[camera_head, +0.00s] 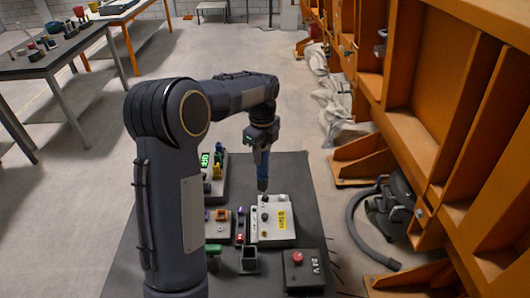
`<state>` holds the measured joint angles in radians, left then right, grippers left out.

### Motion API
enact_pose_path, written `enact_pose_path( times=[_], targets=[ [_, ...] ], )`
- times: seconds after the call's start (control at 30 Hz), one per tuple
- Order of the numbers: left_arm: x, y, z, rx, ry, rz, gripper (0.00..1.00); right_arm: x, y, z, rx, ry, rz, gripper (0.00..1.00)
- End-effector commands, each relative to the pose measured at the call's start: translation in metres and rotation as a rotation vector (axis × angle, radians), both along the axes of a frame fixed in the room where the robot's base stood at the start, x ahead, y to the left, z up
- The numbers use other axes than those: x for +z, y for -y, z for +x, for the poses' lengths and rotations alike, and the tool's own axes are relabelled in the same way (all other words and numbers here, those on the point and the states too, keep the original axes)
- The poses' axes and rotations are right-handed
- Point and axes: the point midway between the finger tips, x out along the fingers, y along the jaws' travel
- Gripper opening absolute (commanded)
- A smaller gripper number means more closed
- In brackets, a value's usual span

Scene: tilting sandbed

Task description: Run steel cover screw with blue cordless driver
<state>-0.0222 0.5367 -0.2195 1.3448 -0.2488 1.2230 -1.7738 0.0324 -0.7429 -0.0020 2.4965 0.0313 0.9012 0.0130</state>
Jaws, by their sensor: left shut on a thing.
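My left gripper (260,136) is shut on the blue cordless driver (263,166), which hangs upright with its nose down. The driver's lower end is over the back left part of a pale steel cover plate (272,233) on the dark bench. I cannot tell whether its tip touches a screw; the screw is too small to make out. The plate bears a yellow label (285,219) and small dark parts along its left side. My right gripper is not in view.
A dark box with a red button (297,257), marked 24 V, stands at the bench's front right. A small open dark container (249,261) and a tray with a green display (205,160) are nearby. Orange steel framing (450,130) rises at the right.

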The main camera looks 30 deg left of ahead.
Motion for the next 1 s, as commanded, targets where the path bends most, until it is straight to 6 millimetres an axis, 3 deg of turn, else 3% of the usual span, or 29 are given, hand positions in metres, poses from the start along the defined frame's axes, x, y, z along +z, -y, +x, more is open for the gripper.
enact_pose_path(
  times=[0.47,1.0],
  targets=[
    [0.002,0.0,0.0,0.0,0.003,0.0,0.07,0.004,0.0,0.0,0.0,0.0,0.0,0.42],
    [-0.044,0.0,0.0,0.001,0.002,0.0,0.07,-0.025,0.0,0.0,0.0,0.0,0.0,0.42]
  ],
)
